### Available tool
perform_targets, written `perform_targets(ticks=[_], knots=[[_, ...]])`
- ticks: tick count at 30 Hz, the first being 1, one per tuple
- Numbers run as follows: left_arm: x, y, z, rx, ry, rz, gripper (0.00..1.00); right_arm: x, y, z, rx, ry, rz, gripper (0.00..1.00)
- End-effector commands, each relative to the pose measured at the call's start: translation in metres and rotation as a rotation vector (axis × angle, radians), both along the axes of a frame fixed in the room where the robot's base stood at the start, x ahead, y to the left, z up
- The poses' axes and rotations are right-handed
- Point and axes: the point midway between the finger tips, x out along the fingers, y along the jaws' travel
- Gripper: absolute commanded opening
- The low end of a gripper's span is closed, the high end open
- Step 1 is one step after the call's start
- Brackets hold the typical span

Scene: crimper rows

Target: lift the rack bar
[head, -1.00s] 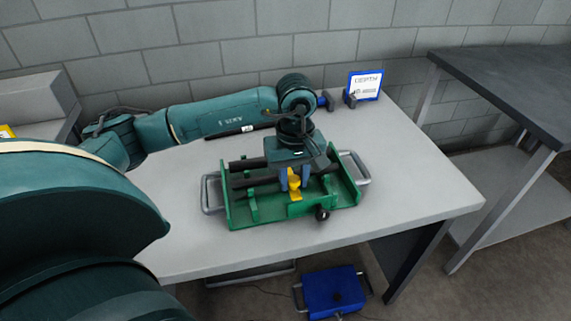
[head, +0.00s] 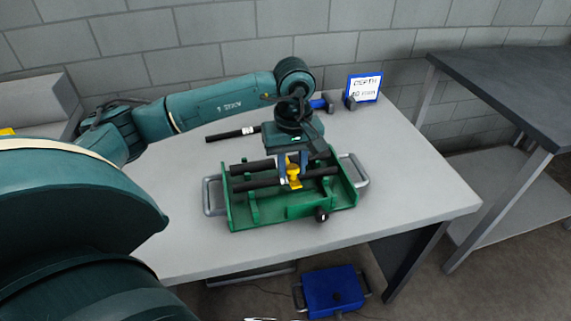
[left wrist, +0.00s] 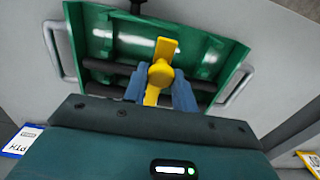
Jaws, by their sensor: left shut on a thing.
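A green tray-like rack (head: 310,210) with grey side handles stands on the table. Two dark bars (head: 255,185) lie lengthwise across it. A yellow piece with a round middle (head: 293,172) sits over the bars near the rack's centre; it also shows in the left wrist view (left wrist: 161,73). My left gripper (head: 293,178) points down from above, its blue-grey fingers shut on the yellow piece. In the left wrist view the gripper (left wrist: 158,92) has a finger on each side of it. I cannot tell whether the yellow piece is joined to a dark bar. My right gripper is out of view.
A loose dark rod (head: 232,134) lies behind the rack. A blue-framed sign (head: 364,88) and a blue-and-dark tool (head: 322,104) stand at the back. A blue box (head: 334,291) is on the floor. The table's right side is clear.

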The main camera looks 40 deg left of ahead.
Motion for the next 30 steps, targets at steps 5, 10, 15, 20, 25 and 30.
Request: perform_targets(ticks=[5,10,15,20,25,30], knots=[[0.005,0.006,0.014,0.004,-0.005,0.004,0.16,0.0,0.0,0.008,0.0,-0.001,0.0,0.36],[0.008,0.01,0.025,0.004,-0.005,0.004,0.16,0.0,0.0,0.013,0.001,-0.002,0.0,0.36],[0.011,0.013,0.036,0.003,-0.004,0.003,0.16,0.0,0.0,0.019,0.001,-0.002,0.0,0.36],[0.014,0.016,0.045,0.002,-0.003,0.001,0.16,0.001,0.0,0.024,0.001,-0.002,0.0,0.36],[0.015,0.018,0.049,0.0,-0.001,0.0,0.16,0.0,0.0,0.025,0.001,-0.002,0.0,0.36],[0.015,0.017,0.049,0.0,-0.001,-0.001,0.16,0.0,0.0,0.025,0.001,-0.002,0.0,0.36]])
